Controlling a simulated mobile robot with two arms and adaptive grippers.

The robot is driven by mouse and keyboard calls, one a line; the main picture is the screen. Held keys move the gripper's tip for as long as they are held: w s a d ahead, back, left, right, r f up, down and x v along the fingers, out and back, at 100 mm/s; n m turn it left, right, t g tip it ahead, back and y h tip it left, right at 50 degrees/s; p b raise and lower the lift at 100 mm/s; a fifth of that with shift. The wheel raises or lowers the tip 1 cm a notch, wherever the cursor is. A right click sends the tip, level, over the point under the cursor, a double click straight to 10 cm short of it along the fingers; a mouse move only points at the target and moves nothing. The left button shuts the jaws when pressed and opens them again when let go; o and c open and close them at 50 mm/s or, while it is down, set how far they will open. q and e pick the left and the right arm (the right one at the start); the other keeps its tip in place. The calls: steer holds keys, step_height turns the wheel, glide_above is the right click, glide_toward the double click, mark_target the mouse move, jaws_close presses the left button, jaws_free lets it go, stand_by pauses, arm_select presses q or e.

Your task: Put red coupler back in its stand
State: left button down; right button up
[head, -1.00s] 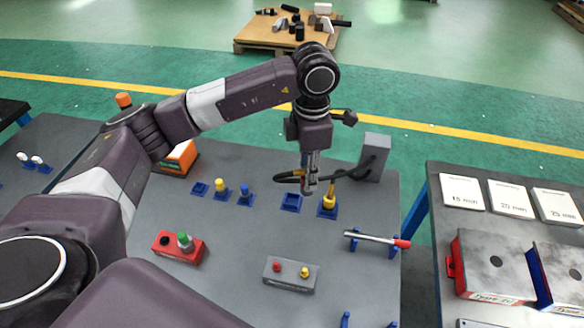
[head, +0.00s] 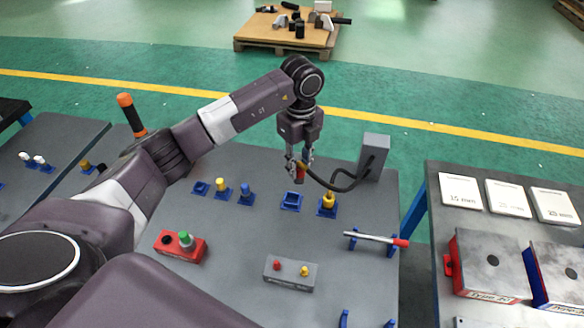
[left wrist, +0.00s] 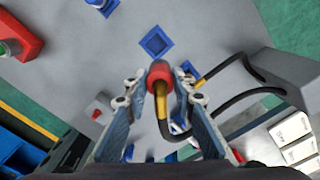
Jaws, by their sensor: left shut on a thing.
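My left gripper (head: 299,163) is shut on the red coupler (head: 301,176), which hangs below the fingers with its black hose attached. The coupler's red end (left wrist: 160,72) and yellowish stem show between the fingers in the left wrist view. An empty blue square stand (head: 291,202) is on the grey table just below the coupler, with a gap between them. The stand also shows in the left wrist view (left wrist: 156,42), just beyond the coupler's red end. My right gripper is not in view.
The yellow coupler (head: 328,201) sits in a blue stand to the right. A grey hose post (head: 375,150) rises behind it. Blue and yellow plugs (head: 246,194) stand to the left. A red-handled bar (head: 375,238) and a button box (head: 289,272) lie nearer.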

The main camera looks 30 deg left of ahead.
arm_select(q)
steer(key=n, duration=0.2)
steer(key=a+f+n, duration=0.1)
steer(key=shift+w+f+n, duration=0.1)
steer(key=shift+f+n, duration=0.1)
steer(key=shift+n, duration=0.2)
steer(key=n, duration=0.1)
steer(key=f+n, duration=0.1)
steer(key=a+n, duration=0.1)
steer(key=n, duration=0.1)
steer(key=shift+a+f, duration=0.1)
steer(key=shift+f, duration=0.2)
steer(key=shift+p, duration=0.3)
steer(key=shift+f+b, duration=1.85)
steer(key=shift+f, duration=1.05)
steer(key=shift+f+b, duration=0.9)
steer(key=shift+f, duration=0.65)
steer(key=c, duration=1.5)
jaws_free()
steer(key=shift+r, duration=0.1)
steer(key=shift+c, duration=0.2)
